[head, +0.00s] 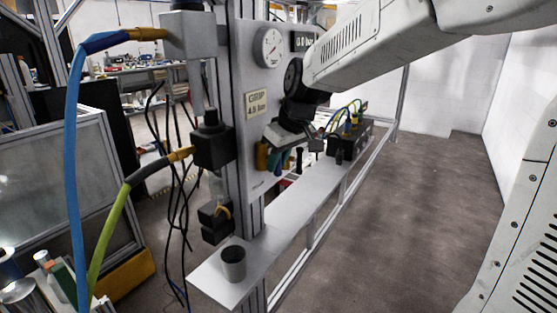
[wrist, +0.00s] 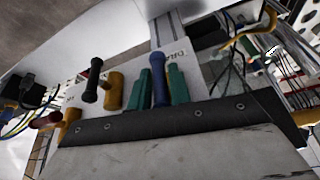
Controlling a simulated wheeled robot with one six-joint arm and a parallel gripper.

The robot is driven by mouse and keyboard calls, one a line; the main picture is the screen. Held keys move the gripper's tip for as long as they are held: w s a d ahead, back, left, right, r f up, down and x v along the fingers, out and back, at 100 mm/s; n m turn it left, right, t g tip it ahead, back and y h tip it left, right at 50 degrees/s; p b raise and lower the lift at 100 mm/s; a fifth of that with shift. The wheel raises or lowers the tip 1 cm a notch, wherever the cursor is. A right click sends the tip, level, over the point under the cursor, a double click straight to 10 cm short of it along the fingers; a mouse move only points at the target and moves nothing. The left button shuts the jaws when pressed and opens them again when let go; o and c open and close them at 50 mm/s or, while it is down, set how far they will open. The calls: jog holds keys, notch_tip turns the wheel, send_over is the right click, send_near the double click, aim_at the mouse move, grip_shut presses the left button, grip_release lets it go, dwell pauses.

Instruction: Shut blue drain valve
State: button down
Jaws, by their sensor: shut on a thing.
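The blue drain valve handle (wrist: 158,82) stands out from the panel in the wrist view, beside a label that begins "DRA". My gripper (wrist: 160,90) is shut on it, with one teal finger on each side of the handle. In the head view my gripper (head: 279,158) is at the panel's lower right edge, under my arm. The blue handle cannot be made out clearly there.
A black handle (wrist: 93,80) and an orange fitting (wrist: 114,90) are close to the left of my fingers. A gauge (head: 268,48) sits on the panel (head: 247,75) above. A grey cup (head: 233,263) stands on the narrow shelf (head: 290,215). Open floor lies to the right.

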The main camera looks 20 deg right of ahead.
jog(key=g+y, duration=0.2)
jog(key=y, duration=0.1)
jog(key=shift+w+d+m, duration=0.1)
jog(key=shift+m, duration=0.3)
jog(key=g+y, duration=0.2)
jog(key=y, duration=0.1)
jog(key=shift+m, duration=0.4)
jog(key=g+y, duration=0.1)
jog(key=y, duration=0.1)
jog(key=shift+m+g+y, duration=0.3)
jog(key=shift+m+y, duration=0.1)
jog(key=shift+f+m+g+y, duration=0.1)
jog(key=shift+m+g+y, duration=0.55)
jog(key=shift+y, duration=0.85)
jog(key=c, duration=1.4)
grip_release()
